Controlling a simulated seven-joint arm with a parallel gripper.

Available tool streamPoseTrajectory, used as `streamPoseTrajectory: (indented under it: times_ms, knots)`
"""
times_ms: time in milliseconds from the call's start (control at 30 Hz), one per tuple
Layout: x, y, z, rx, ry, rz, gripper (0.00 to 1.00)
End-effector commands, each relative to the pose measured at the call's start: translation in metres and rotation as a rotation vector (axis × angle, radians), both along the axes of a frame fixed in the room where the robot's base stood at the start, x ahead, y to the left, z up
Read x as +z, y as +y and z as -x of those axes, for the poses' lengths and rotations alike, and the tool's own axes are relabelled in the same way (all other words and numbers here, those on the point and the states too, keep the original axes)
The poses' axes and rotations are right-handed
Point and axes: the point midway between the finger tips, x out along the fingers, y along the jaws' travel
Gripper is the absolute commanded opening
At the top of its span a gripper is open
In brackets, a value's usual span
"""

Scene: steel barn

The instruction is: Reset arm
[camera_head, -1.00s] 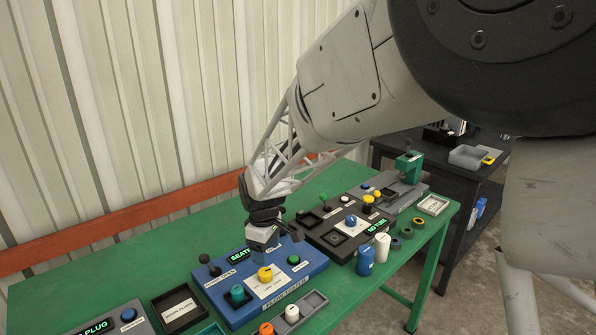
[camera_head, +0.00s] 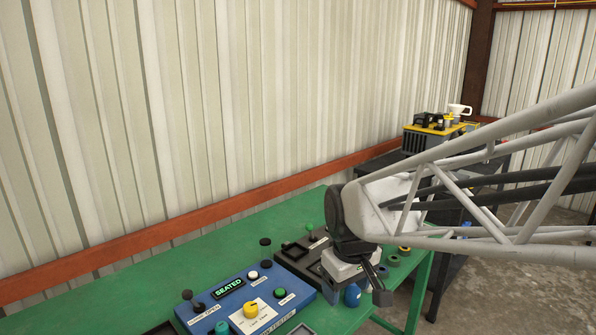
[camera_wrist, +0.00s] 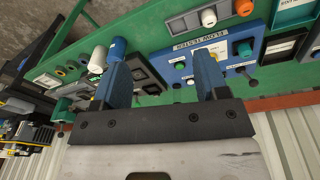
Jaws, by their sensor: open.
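My gripper (camera_head: 374,284) is raised above the green bench's right part, in front of the black panel, with its jaws pointing down. In the wrist view its two blue fingers (camera_wrist: 163,78) are spread apart with nothing between them. The blue flow tester panel (camera_head: 212,316) lies left of the gripper, with a lit "SEATED" display (camera_head: 229,287) and a yellow knob (camera_head: 250,310). The panel also shows upside down in the wrist view (camera_wrist: 213,60). My gripper and forearm hide part of the black panel (camera_head: 298,261).
The green bench (camera_head: 215,252) runs along the corrugated wall (camera_head: 200,110). A blue cylinder (camera_head: 352,295) stands below my gripper; a white cylinder (camera_wrist: 97,60) stands near it in the wrist view. A dark side table with a yellow-black machine (camera_head: 432,135) is behind at right.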

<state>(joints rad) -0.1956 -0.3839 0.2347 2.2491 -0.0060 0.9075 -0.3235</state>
Motion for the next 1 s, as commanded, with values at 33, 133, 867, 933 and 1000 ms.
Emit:
streamPoseTrajectory:
  times_ms: [33,133,867,933,1000]
  knots:
    - [0.005,-0.011,0.013,-0.044,-0.011,-0.006,0.67]
    - [0.010,-0.029,0.036,-0.127,-0.024,-0.015,0.67]
    - [0.009,-0.092,0.155,-0.538,-0.094,-0.068,0.67]
    - [0.009,-0.092,0.155,-0.539,-0.094,-0.068,0.67]
    - [0.009,-0.092,0.155,-0.538,-0.094,-0.068,0.67]
